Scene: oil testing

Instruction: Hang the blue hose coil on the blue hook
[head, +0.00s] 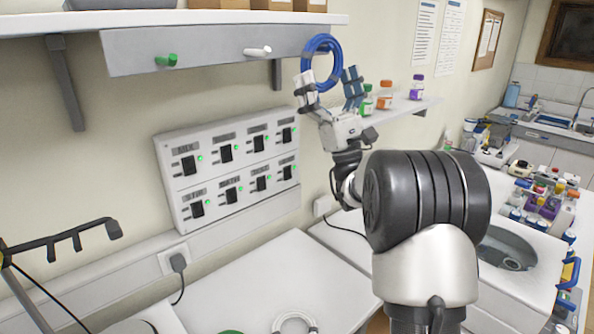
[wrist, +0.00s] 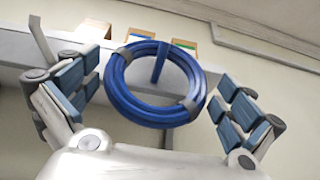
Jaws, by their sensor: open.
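The blue hose coil (head: 322,40) is up at the right end of the grey hook board (head: 205,47). In the wrist view the coil (wrist: 150,112) faces me as a ring with grey bands. The blue hook (wrist: 159,66) crosses the upper part of its opening, so the coil appears to hang around it. The blue hook cannot be made out in the head view. My gripper (head: 328,88) is open. Its fingers, also in the wrist view (wrist: 158,105), stand apart on both sides of the coil with gaps between.
A green hook (head: 166,60) and a white hook (head: 258,51) are empty on the board. A shelf (head: 200,18) with boxes runs above. Bottles stand on a small shelf (head: 410,109) to the right. A white coil (head: 295,323) lies on the table (head: 270,285) below.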

